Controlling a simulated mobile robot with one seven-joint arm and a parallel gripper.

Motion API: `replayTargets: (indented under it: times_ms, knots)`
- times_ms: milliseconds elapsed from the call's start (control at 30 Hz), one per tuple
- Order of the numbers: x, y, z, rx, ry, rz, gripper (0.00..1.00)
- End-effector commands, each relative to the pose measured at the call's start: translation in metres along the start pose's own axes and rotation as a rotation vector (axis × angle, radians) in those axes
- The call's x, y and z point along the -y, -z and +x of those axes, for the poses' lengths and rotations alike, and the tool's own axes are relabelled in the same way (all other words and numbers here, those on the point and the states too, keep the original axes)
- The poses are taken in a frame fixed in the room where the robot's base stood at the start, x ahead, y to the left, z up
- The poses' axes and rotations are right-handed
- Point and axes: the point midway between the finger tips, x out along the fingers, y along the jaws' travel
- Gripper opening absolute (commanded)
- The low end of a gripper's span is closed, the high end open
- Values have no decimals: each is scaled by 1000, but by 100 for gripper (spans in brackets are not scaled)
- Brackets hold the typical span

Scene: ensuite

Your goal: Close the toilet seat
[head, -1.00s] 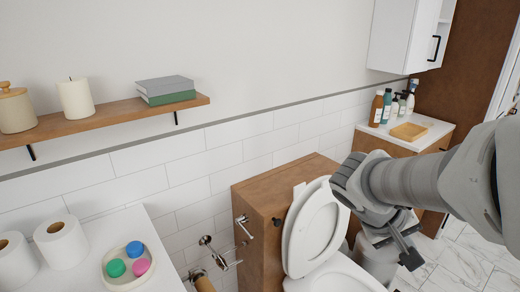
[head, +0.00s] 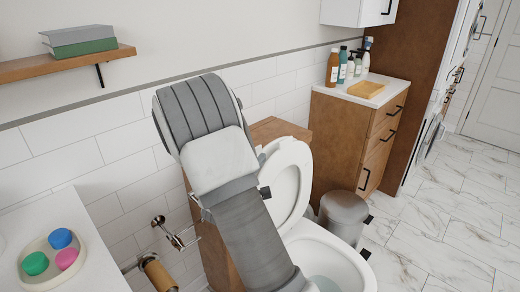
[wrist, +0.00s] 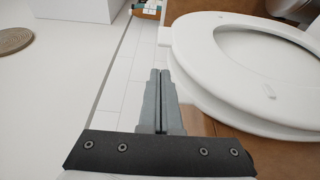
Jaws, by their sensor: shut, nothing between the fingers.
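The white toilet seat (head: 302,166) stands raised against the wooden cistern box (head: 277,127) in the head view. The open bowl (head: 335,262) shows below it, partly covered by my arm. In the wrist view the raised seat (wrist: 212,60) fills the right side, with a second white layer along its edge. My gripper (wrist: 160,72) is shut and empty, its fingers just left of the seat's edge. I cannot tell whether they touch it. In the head view my arm hides the fingers.
A pedal bin (head: 343,213) stands right of the toilet, by a wooden cabinet (head: 340,145) with bottles. A paper holder (head: 157,272) is left of the toilet. A shelf (head: 60,66) and a counter tray (head: 35,282) are farther left. The marble floor (head: 450,225) at right is clear.

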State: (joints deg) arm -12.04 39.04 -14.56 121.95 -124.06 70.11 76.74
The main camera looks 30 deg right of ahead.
Motion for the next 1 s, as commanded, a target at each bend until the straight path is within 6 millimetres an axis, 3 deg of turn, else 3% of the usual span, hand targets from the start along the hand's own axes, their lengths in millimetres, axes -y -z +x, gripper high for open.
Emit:
replayTargets:
  times_ms: [167,600,1000]
  knots:
    - [1,1,17,-2,-4,0,0]
    - [1,1,89,-3,-2,0,0]
    - [0,1,100,-3,-1,-1,0]
